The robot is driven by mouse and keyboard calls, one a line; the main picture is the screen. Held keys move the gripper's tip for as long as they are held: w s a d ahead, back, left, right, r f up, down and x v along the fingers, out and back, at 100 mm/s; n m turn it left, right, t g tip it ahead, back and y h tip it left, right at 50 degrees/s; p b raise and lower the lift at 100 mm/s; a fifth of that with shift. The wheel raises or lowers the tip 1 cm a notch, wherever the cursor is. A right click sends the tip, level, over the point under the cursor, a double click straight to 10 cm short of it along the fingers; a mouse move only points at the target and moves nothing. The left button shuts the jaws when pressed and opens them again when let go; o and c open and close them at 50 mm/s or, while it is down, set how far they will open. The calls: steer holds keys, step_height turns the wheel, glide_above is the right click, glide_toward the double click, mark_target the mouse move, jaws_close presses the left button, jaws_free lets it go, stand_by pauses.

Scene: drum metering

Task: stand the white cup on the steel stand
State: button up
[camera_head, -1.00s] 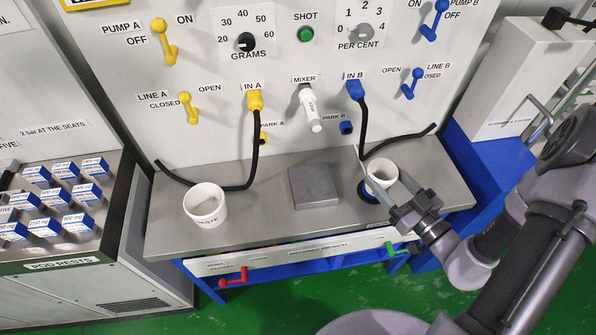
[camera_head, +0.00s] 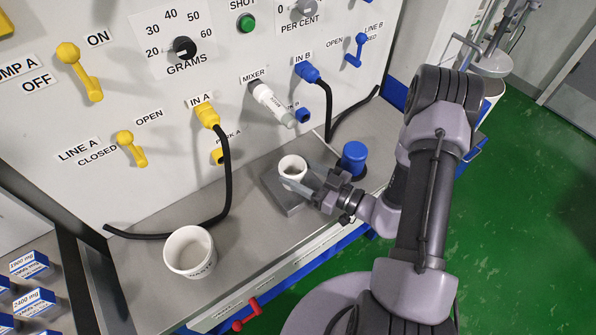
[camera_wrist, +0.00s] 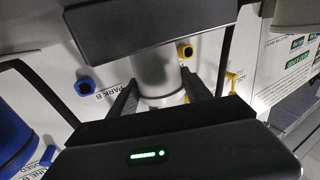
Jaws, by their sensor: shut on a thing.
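The small white cup (camera_head: 292,167) is upright in the head view, between the fingers of my gripper (camera_head: 297,183). My gripper is shut on it from the right. The cup is over the steel stand (camera_head: 290,207), a low square grey block on the bench; my gripper and the cup hide part of its top. I cannot tell whether the cup's base touches the stand. In the wrist view, the two dark fingers of my gripper (camera_wrist: 161,97) flank a pale rounded body, largely hidden by dark parts.
The white mixer nozzle (camera_head: 272,104) juts from the panel behind the cup. A blue round holder (camera_head: 354,157) stands right of the stand. A larger white waste tub (camera_head: 189,250) is at left. The bench is clear between tub and stand.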

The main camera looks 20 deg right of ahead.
steer(key=o, duration=1.5)
steer(key=shift+a, duration=0.1)
